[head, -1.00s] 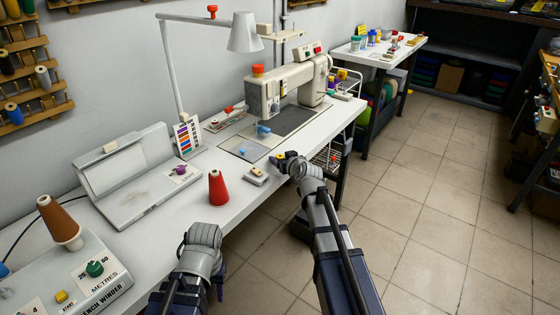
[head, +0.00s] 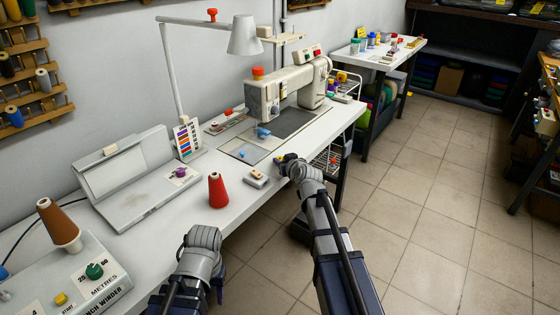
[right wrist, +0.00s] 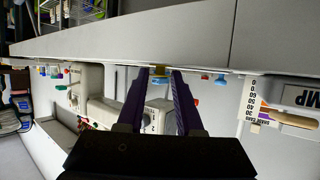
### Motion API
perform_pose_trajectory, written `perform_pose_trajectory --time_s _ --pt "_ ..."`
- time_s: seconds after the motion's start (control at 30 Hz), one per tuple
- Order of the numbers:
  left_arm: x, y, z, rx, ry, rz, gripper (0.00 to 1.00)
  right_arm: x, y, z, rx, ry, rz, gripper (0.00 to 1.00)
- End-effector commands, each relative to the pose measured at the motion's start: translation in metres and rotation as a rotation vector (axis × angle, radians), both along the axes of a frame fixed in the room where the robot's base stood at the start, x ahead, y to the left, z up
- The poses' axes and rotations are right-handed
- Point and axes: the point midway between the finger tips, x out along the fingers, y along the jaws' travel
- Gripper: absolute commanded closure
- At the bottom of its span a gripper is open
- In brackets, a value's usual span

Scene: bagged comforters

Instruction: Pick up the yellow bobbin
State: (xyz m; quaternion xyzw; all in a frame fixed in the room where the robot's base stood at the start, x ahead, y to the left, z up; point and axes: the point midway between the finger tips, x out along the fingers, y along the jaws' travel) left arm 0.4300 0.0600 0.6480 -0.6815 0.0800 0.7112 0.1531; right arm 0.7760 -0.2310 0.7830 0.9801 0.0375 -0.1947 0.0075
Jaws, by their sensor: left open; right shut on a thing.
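The yellow bobbin (right wrist: 160,69) shows between the purple fingertips of my right gripper (right wrist: 160,76) in the right wrist view, with a blue piece visible just beside it. In the head view a small spot of yellow (head: 279,158) shows at the tip of my right gripper (head: 286,160), at the front edge of the white table, right of a small beige box. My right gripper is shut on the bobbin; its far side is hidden. My left gripper (head: 205,238) is low in front of the table, open, its fingers mostly hidden behind its wrist.
A bench winder (head: 70,285) stands front left. The tiled floor (head: 440,190) at right is clear.

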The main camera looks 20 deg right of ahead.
Motion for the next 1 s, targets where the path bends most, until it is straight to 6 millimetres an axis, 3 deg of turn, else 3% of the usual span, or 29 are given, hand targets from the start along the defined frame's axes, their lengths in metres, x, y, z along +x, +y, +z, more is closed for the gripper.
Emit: perform_pose_trajectory --time_s 0.37,1.0 --pt "0.0 0.0 0.012 0.0 0.0 0.0 0.5 0.0 0.0 0.012 0.0 0.0 0.0 1.0" --pt "0.0 0.0 0.098 0.0 0.0 0.0 0.5 0.0 0.0 0.097 0.0 0.001 0.001 1.0"
